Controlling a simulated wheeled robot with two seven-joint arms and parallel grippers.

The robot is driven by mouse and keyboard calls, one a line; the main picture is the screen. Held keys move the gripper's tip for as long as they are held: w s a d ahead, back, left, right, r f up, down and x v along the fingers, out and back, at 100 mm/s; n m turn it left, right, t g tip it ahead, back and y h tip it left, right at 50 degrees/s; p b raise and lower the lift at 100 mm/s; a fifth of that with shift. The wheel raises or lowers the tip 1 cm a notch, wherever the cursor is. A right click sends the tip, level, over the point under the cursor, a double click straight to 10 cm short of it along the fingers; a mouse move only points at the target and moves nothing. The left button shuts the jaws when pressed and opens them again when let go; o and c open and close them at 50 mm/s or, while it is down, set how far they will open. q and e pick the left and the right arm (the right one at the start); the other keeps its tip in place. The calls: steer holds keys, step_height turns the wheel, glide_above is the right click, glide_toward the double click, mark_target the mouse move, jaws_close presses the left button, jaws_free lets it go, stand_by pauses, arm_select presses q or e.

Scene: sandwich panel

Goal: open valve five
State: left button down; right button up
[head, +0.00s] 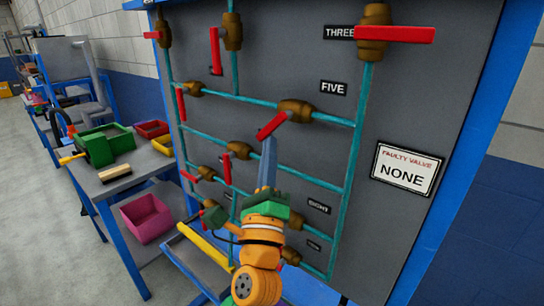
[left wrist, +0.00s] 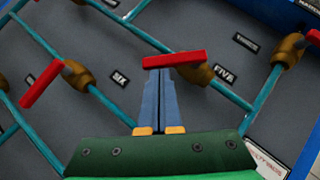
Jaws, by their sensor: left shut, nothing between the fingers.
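Valve five has a brown brass-coloured body (head: 297,110) on a teal pipe, beside the FIVE label (head: 333,88). Its red handle (head: 271,125) slants down to the left, at an angle to the pipe. In the left wrist view the handle (left wrist: 174,59) lies across the picture just beyond the fingertips, with the valve body (left wrist: 198,75) behind it. My left gripper (head: 268,142) has its blue fingers pressed together with nothing between them. Its tips (left wrist: 160,70) are right at the handle; I cannot tell whether they touch. My right gripper is not in view.
Valve three's red handle (head: 395,34) juts out at the upper right. Other red-handled valves sit left of and below valve five. A white FAULTY VALVE sign (head: 404,173) reads NONE. A side table (head: 122,188) with bins stands at the left.

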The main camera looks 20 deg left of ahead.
arm_select(q)
steer(key=m+t+h+b, duration=0.1)
steer(key=m+h, duration=0.1)
steer(key=m, duration=0.1)
steer(key=a+m+t+h+b, duration=0.1)
steer(key=m+h, duration=0.2)
steer(key=w+a+m+h+b, duration=0.1)
steer(key=m+h, duration=0.1)
steer(key=m, duration=0.1)
steer(key=shift+a+r+t, duration=0.25)
steer(key=shift+r+t, duration=0.15)
steer(key=m+h, duration=0.1)
steer(key=h, duration=0.1)
steer(key=a+r+m+h, duration=0.1)
steer(key=m, duration=0.1)
steer(key=m+h+b, duration=0.1)
steer(key=m+h, duration=0.1)
steer(key=shift+w+a+r+h, duration=0.15)
steer(key=shift+r+h, duration=0.15)
steer(key=shift+r, duration=0.15)
